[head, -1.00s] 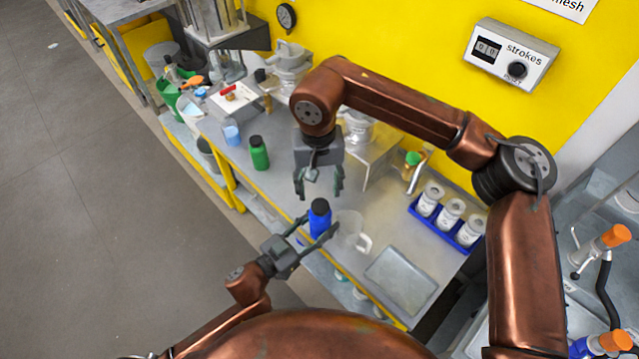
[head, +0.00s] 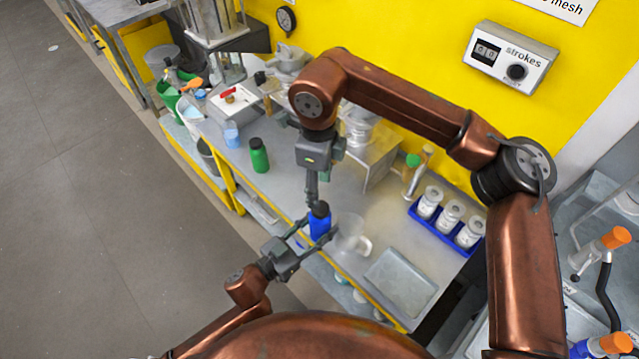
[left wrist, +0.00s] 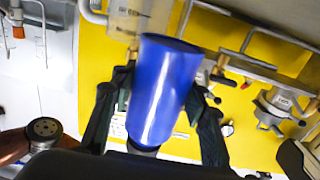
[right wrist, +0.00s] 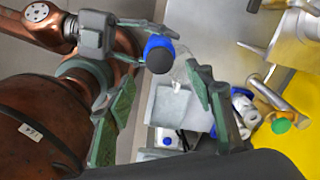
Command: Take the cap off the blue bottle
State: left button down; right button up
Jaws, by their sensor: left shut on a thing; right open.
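The blue bottle (head: 319,227) with a black cap (head: 320,209) is at the table's front edge. My left gripper (head: 318,233) is shut on the bottle's body; the left wrist view shows the bottle (left wrist: 162,88) between its fingers. My right gripper (head: 313,200) points down from above the bottle. In the right wrist view its fingers (right wrist: 160,78) are open and apart, with the cap (right wrist: 159,60) seen between the tips. I cannot tell whether either finger touches the cap. In the head view the right fingers partly hide the cap.
A clear jug (head: 350,238) stands close beside the bottle. A green bottle (head: 259,156) stands farther left, near a light blue cup (head: 231,135). A blue rack (head: 443,228) of white containers and a grey flat plate (head: 401,281) are to the right.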

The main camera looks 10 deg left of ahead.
aim_at(320, 222)
jog(key=m, duration=0.5)
jog(key=shift+s+r, duration=0.1)
jog(key=shift+r, duration=0.1)
jog(key=shift+d+f, duration=0.1)
jog(key=shift+f, duration=3.85)
jog(key=shift+c, duration=0.2)
jog(key=c, duration=1.2)
jog(key=shift+c, duration=0.2)
jog(key=shift+r, duration=0.25)
jog(key=shift+r, duration=0.9)
